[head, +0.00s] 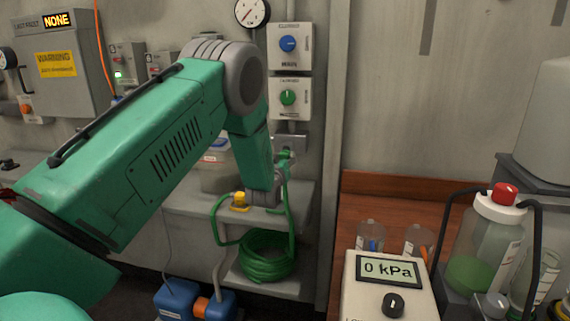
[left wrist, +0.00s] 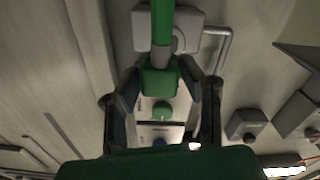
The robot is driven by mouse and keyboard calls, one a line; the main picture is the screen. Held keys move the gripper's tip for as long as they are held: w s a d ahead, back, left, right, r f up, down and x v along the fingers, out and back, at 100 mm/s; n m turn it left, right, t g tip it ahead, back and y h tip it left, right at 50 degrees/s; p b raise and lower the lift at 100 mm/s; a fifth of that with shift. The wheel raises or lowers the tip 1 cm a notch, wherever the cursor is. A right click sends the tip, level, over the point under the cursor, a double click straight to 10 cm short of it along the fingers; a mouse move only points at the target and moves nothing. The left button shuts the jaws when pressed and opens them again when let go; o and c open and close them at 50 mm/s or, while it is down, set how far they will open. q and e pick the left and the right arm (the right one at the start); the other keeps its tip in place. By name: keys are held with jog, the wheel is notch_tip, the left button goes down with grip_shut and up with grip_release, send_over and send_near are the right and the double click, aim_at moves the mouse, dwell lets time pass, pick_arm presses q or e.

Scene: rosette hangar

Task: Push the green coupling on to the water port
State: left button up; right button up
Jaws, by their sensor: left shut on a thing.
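The green coupling (head: 284,160) is at the wall, below the green-knob panel, with a green hose hanging from it. In the left wrist view the coupling (left wrist: 158,80) sits between the fingers of my left gripper (left wrist: 162,88), which are shut on it. In the head view my left gripper (head: 280,163) is small and partly hidden by its own wrist. A pale wall plate (left wrist: 188,20) shows behind the hose and coupling. The water port itself is hidden, and I cannot tell whether the coupling touches it. My right gripper is not in view.
A panel with a blue knob (head: 288,43) and one with a green knob (head: 288,97) are above the coupling. The coiled green hose (head: 265,262) lies on a lower shelf. A gauge box reading 0 kPa (head: 390,285) and bottles stand at right.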

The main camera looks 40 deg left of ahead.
aim_at(288, 152)
pick_arm(q)
jog(key=w+a, duration=0.1)
jog(key=a, duration=0.1)
jog(key=w+a+f+b, duration=0.1)
jog(key=a, duration=0.1)
jog(key=shift+w+f, duration=0.1)
jog(key=shift+w, duration=0.1)
jog(key=shift+w+d+r, duration=0.15)
jog(key=shift+d+r, duration=0.15)
jog(key=shift+d, duration=0.3)
jog(key=shift+w+d+r, duration=0.1)
jog(key=shift+d+r, duration=0.2)
jog(key=shift+d, duration=0.25)
jog(key=shift+w+d+r, duration=0.2)
jog(key=shift+d+r, duration=0.05)
jog(key=shift+s+a+f, duration=0.2)
jog(key=shift+a+f, duration=0.1)
jog(key=shift+a, duration=0.25)
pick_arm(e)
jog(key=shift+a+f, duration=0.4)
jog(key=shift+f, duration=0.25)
